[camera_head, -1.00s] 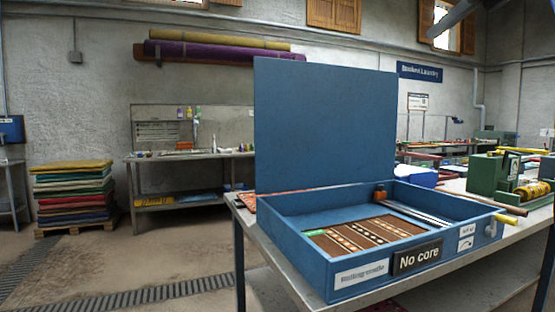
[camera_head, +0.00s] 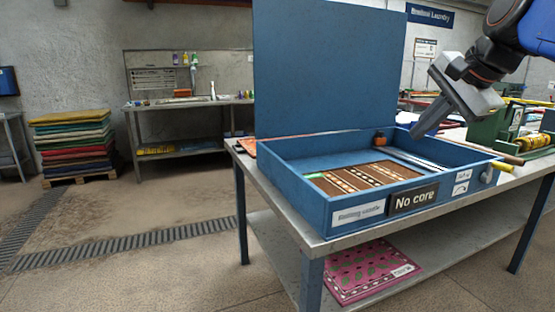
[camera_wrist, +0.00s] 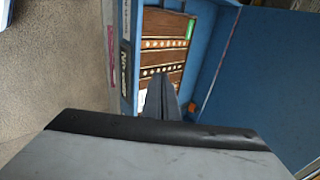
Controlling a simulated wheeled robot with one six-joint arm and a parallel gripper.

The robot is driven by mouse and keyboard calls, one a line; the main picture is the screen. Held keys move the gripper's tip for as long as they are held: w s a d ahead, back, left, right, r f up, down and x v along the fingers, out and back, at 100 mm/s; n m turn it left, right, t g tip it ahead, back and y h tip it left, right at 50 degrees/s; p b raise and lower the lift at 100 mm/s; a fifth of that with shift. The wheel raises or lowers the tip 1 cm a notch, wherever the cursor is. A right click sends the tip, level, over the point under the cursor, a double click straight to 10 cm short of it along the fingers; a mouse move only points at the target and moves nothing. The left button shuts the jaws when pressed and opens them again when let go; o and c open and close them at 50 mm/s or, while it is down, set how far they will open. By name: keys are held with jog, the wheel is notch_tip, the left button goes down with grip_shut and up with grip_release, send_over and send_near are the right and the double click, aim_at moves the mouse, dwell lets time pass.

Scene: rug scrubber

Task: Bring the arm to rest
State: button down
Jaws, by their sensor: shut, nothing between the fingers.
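My gripper (camera_head: 424,129) reaches in from the upper right in the head view, above the right end of the blue box. Its fingers are together and empty, pointing down and to the left. In the wrist view the closed fingers (camera_wrist: 164,98) show against the box's inside. The blue box (camera_head: 345,215) stands on the metal table with its lid (camera_head: 325,70) raised. A brown patterned rug (camera_head: 365,178) lies flat in the box, apart from my gripper.
A metal rod lies along the box's right side. A green machine (camera_head: 490,128) stands on the table (camera_head: 245,160) behind my gripper. A pink rug (camera_head: 370,272) lies on the lower shelf. Stacked rugs (camera_head: 75,145) stand at the left; the floor between is clear.

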jog(key=s+f+n+g, duration=0.1)
jog(key=s+f+n, duration=0.3)
jog(key=f, duration=0.7)
jog(key=s+a+f+n+g+h, duration=0.1)
jog(key=s+f+n, duration=0.4)
jog(key=s+f, duration=0.3)
jog(key=s+f+n+g+h, duration=0.1)
jog(key=s+f+n, duration=0.4)
jog(key=f, duration=1.1)
jog(key=shift+s+a, duration=0.3)
jog(key=shift+s, duration=0.8)
